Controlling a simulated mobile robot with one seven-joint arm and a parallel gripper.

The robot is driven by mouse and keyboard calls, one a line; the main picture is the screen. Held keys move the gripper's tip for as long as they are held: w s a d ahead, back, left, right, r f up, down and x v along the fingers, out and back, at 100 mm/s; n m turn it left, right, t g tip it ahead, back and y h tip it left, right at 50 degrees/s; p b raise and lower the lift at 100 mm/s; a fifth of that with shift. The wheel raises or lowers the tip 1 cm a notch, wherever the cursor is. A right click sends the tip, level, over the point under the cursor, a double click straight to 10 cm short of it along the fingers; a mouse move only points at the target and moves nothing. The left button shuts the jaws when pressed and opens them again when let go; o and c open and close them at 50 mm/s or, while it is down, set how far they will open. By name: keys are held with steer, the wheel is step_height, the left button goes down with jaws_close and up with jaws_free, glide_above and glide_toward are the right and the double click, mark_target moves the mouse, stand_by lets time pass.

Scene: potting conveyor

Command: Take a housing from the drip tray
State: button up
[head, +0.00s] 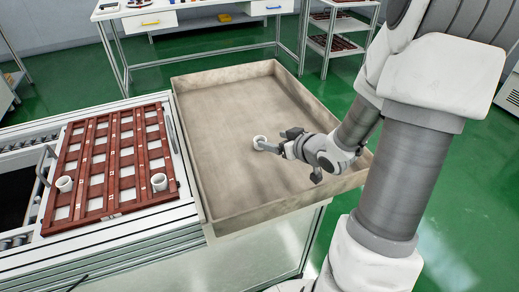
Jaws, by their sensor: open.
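The drip tray (277,72) is a large beige, shallow open box in the middle of the head view. One white, ring-like housing (259,141) is in the tray, near its middle. My gripper (268,146) reaches in from the right, low over the tray, with its fingers at the housing. The jaws are open; whether a finger touches the housing or reaches inside it is too small to tell. Two more white housings, one at the left (65,184) and one at the right (159,182), stand on the red-brown slatted rack left of the tray.
The red-brown rack (97,168) lies on the conveyor frame (130,236), against the tray's left side. Raised tray walls surround the work area. A white workbench (205,25) and a shelf cart (343,22) stand behind. The rest of the tray floor looks empty.

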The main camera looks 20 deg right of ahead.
mark_target(257, 139)
step_height(257, 139, down, 2)
steer(key=shift+f, duration=0.1)
steer(key=b+x, duration=0.3)
steer(key=x, duration=0.4)
steer(key=shift+w, duration=0.25)
jaws_close()
